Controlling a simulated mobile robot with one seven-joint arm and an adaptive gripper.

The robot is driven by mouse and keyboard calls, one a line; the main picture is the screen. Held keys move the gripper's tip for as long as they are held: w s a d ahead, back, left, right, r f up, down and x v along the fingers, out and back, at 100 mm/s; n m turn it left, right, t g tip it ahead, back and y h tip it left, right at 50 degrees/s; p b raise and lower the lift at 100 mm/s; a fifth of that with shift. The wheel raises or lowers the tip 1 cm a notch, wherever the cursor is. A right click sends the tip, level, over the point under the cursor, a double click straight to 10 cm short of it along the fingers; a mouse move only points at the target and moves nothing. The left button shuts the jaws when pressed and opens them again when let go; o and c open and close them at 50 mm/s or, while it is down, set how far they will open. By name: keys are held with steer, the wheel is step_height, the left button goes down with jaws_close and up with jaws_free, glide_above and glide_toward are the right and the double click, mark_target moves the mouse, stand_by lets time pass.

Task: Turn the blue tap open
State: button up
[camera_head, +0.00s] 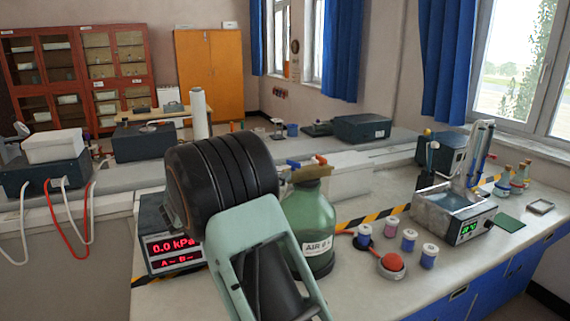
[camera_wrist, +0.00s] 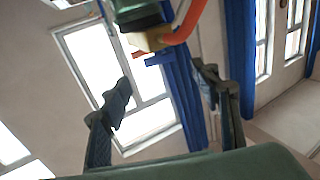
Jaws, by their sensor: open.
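The blue tap (camera_head: 293,164) is a small handle on top of the green bottle (camera_head: 310,208), which is labelled AIR and stands upright on the bench. An orange-red part (camera_head: 320,160) sits beside it. In the wrist view, the bottle's green part (camera_wrist: 140,13), a brass-coloured block (camera_wrist: 150,40) and a small blue piece (camera_wrist: 159,59) show at the top. My gripper (camera_wrist: 163,84) is open, its two fingers spread apart with nothing between them. The fittings appear beyond the fingertips, not touching them.
A pressure readout (camera_head: 172,250) showing 0.0 kPa stands left of the bottle. To the right are small jars (camera_head: 409,240), a red bulb (camera_head: 392,262) and a water bath (camera_head: 452,213). An orange hose (camera_wrist: 186,20) runs close to the fittings.

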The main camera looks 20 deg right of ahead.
mark_target(292, 164)
steer(key=p+x, duration=0.1)
steer(key=x, duration=0.8)
steer(key=shift+w+d, duration=0.1)
steer(key=shift+d, duration=0.15)
steer(key=shift+c, duration=0.3)
steer(key=c, duration=1.1)
steer(key=shift+c, duration=0.2)
